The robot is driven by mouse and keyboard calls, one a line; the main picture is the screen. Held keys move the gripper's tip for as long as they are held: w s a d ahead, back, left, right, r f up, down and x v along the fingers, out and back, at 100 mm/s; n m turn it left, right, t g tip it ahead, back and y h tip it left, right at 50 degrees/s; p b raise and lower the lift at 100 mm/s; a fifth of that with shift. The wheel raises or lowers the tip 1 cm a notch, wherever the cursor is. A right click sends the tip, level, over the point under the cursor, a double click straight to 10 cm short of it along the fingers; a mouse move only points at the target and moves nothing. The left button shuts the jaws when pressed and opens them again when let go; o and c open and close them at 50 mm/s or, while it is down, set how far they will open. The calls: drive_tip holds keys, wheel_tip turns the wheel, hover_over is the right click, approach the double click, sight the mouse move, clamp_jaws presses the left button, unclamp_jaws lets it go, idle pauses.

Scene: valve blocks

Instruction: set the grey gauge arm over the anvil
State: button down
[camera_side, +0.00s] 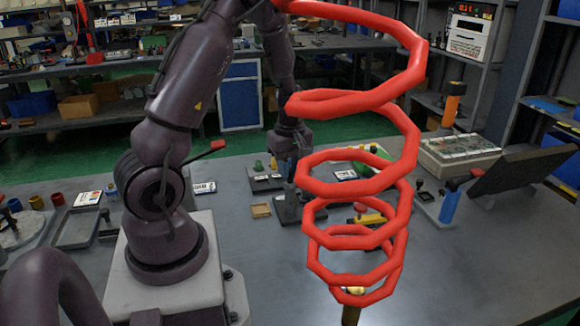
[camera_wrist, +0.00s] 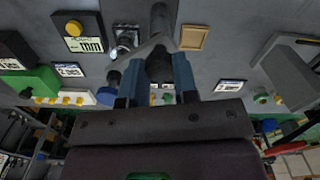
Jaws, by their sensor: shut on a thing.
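My gripper (camera_side: 289,145) is above the table's middle in the side view. In the wrist view its two blue fingers (camera_wrist: 158,72) are shut on a dark part of the grey gauge arm (camera_wrist: 161,24). The arm's long rounded bar points away from the fingers, and a flat grey piece slants off to the left. A small metallic round piece (camera_wrist: 125,40), possibly the anvil, shows left of the bar; I cannot tell whether the arm is over it. In the side view a dark grey fixture (camera_side: 288,210) stands below my gripper, partly behind the red coil.
A red coiled hose (camera_side: 361,184) hangs across the side view and hides part of the work. A small tan tray (camera_wrist: 194,37) lies right of the bar. A dark block with a yellow button (camera_wrist: 75,30) stands left. Bare table lies in front.

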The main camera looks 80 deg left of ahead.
drive_tip(key=shift+n, duration=0.4)
drive_tip(key=c, duration=0.9)
unclamp_jaws()
wheel_tip(320, 180, up, 13)
